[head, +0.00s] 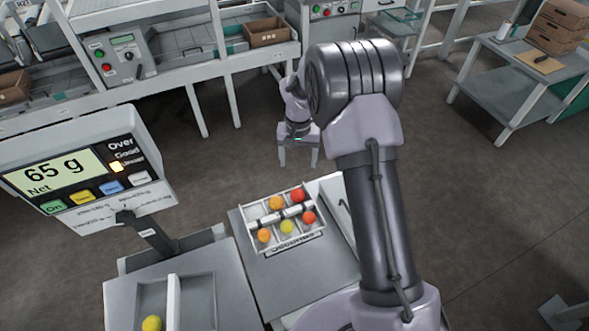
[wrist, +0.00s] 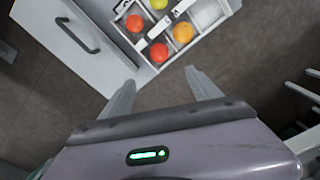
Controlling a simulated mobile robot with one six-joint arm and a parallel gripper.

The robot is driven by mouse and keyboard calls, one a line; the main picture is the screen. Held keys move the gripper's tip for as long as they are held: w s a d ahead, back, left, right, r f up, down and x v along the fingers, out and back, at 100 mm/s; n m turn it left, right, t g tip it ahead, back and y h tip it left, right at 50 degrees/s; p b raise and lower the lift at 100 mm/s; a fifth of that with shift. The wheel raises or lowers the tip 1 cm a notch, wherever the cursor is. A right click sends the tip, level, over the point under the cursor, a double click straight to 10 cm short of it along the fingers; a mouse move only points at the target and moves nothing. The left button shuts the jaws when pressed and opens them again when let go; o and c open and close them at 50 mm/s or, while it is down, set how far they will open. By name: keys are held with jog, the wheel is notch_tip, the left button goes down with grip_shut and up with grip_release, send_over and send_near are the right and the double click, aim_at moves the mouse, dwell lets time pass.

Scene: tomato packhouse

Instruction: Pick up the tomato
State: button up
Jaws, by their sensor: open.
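Several tomatoes sit in a white divided tray in the head view: an orange one (head: 276,202), a red one (head: 297,195), another red one (head: 308,217), a yellow one (head: 287,227) and another orange one (head: 264,235). A separate yellow tomato (head: 151,323) lies in a grey pan at the bottom left. My gripper (head: 299,158) is open and empty, beyond the divided tray. In the wrist view, a red tomato (wrist: 158,53) appears just past the spread fingertips (wrist: 160,76), apart from them. Which tomato the task means cannot be told.
A scale display (head: 85,170) reading 65 g stands at left. A conveyor bench (head: 190,80) runs behind. A side table (head: 510,85) with boxes is at right. Floor between is clear.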

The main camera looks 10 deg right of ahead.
jog(key=b, duration=0.4)
send_over(298, 191)
jog(key=f, duration=1.1)
jog(key=shift+s+a+f, duration=0.1)
jog(key=shift+a+f, duration=0.05)
jog(key=shift+a, duration=0.1)
notch_tip(298, 191, down, 6)
jog(key=b, duration=0.3)
jog(key=shift+d, duration=0.15)
jog(key=shift+r, duration=0.25)
jog(key=c, duration=1)
